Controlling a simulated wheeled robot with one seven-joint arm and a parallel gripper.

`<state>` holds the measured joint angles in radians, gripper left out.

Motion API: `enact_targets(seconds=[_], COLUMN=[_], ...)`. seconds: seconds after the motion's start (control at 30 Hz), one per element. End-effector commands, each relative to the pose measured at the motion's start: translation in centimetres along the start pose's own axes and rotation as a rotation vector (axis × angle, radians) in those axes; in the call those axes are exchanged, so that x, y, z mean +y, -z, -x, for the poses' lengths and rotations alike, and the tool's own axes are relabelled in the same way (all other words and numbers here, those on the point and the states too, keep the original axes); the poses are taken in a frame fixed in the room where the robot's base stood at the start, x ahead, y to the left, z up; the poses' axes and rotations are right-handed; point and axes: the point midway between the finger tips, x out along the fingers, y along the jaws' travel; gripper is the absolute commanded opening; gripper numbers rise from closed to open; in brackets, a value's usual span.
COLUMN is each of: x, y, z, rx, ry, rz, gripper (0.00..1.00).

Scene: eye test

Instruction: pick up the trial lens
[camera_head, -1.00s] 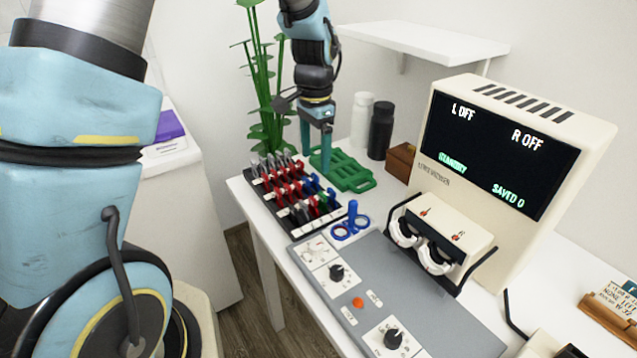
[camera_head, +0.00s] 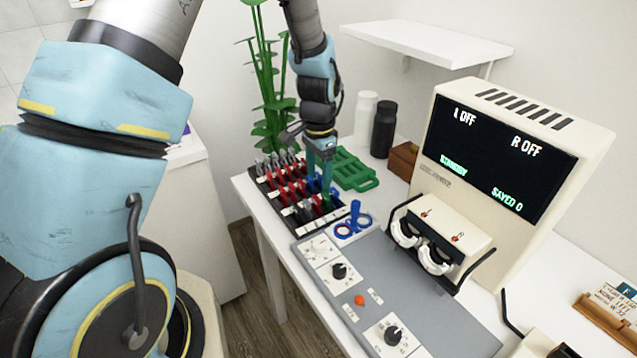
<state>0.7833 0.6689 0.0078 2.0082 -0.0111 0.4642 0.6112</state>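Several small trial lenses with grey, red, blue and green handles stand in rows in a black lens rack (camera_head: 335,216) with white label strips, at the table's left edge. The task does not say which lens is meant. My gripper (camera_head: 320,192) points down over the right side of the rack, among the blue and green lenses (camera_head: 326,204). Its two teal fingers appear apart, with the tips low at lens height. The fingers hide some of the lenses, and contact with a lens cannot be made out.
A blue trial frame-like piece with two rings (camera_head: 353,224) lies right of the rack. A green tray (camera_head: 352,170) lies behind it, with white (camera_head: 364,117) and black (camera_head: 383,130) bottles. A grey control panel (camera_head: 375,285) and cream display machine (camera_head: 500,160) fill the right. A shelf (camera_head: 425,45) overhangs behind.

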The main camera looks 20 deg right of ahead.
Motion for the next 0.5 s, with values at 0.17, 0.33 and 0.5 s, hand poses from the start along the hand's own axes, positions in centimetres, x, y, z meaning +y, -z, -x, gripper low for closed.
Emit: enact_targets(seconds=[0.17, 0.33, 0.5], x=[-0.01, 0.00, 0.00], y=[0.00, 0.00, 0.00], z=[0.02, 0.02, 0.03], rx=[0.000, 0.000, 0.000], ry=[0.000, 0.000, 0.000], rz=[0.000, 0.000, 0.000], gripper=[0.47, 0.27, 0.08])
